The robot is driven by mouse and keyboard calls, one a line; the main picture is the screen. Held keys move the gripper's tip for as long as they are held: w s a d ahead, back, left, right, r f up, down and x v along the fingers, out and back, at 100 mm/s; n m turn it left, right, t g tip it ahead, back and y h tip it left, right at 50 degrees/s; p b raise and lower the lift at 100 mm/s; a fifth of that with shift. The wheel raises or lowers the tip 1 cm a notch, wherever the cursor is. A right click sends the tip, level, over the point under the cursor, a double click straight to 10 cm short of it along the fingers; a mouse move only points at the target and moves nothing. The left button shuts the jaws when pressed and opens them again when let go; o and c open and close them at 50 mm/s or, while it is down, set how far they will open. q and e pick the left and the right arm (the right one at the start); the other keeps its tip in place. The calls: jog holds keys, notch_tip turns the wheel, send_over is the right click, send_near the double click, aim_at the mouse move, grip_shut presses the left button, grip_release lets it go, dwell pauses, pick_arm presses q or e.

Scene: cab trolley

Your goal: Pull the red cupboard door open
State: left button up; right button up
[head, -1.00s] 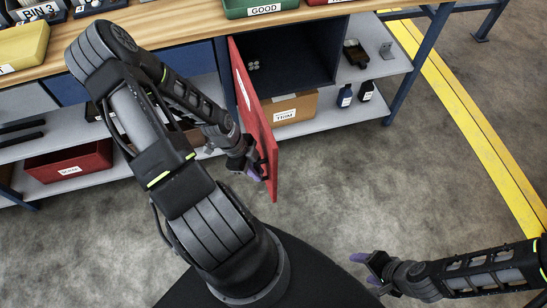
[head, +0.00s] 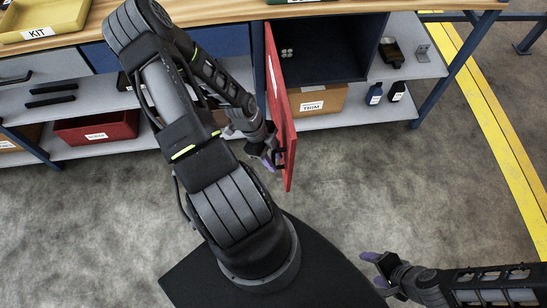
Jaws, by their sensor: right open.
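The red cupboard door (head: 281,108) stands swung wide open from the cupboard (head: 325,55) under the bench, its free edge towards me. My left gripper (head: 270,160) is at the door's near end, on its left face, by the dark handle. Its fingers partly overlap the handle, and I cannot tell whether they are shut on it. My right gripper (head: 373,268) is open and empty at the lower right, over the floor and away from the door.
A red bin (head: 97,129) is on the low shelf at left. Floor right of the door is clear.

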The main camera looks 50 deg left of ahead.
pick_arm(q)
jog(key=p+v, duration=0.1)
jog(key=v, duration=0.6)
jog(key=shift+a+r, duration=0.2)
jog(key=shift+r, duration=0.15)
dwell(0.4)
